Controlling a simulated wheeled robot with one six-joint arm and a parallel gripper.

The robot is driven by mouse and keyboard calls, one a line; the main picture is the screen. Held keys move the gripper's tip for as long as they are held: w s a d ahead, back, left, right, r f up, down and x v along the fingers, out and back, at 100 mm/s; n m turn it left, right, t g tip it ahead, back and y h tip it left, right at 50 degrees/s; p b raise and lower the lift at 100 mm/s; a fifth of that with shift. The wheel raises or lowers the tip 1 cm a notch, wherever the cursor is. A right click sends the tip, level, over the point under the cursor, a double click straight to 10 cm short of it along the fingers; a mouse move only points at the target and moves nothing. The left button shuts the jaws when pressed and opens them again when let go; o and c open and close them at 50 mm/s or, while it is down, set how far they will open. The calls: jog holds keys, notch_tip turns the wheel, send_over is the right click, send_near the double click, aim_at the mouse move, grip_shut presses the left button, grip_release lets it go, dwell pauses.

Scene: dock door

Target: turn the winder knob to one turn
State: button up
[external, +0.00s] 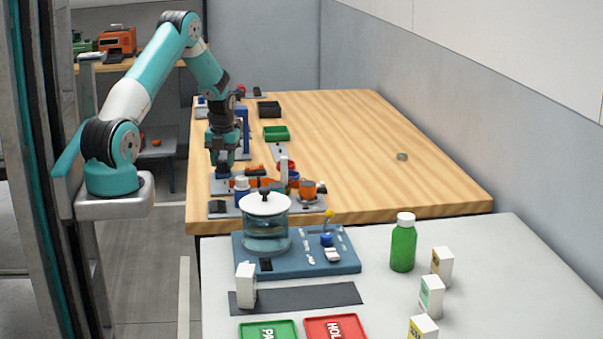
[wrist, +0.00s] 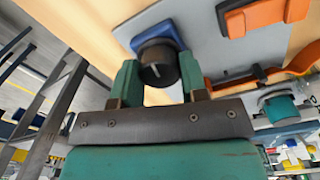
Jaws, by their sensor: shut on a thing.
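The winder knob (wrist: 157,66) is a dark round knob with a short pale mark on its face. It sits on a blue mount (wrist: 152,37) fixed to a grey plate (wrist: 205,45). My gripper (wrist: 159,76) has its two green fingers on either side of the knob and is shut on it. In the external view my gripper (external: 222,165) points down at the near left edge of the wooden bench. The knob is hidden behind the fingers there.
Orange parts (wrist: 265,17) lie close beside the knob on the plate. On the wooden bench (external: 370,150) a green tray (external: 276,133) and a black tray (external: 269,109) stand farther back. The bench's right side is mostly clear. A glass vessel (external: 266,232) stands on the nearer table.

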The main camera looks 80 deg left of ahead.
aim_at(224, 161)
jog(key=o, duration=0.9)
jog(key=shift+o, duration=0.2)
jog(key=shift+r, duration=0.1)
notch_tip(224, 161, up, 17)
jog(key=b, duration=0.1)
jog(key=shift+w+r+b, duration=0.2)
jog(key=shift+b, duration=0.2)
jog(key=shift+d, duration=0.1)
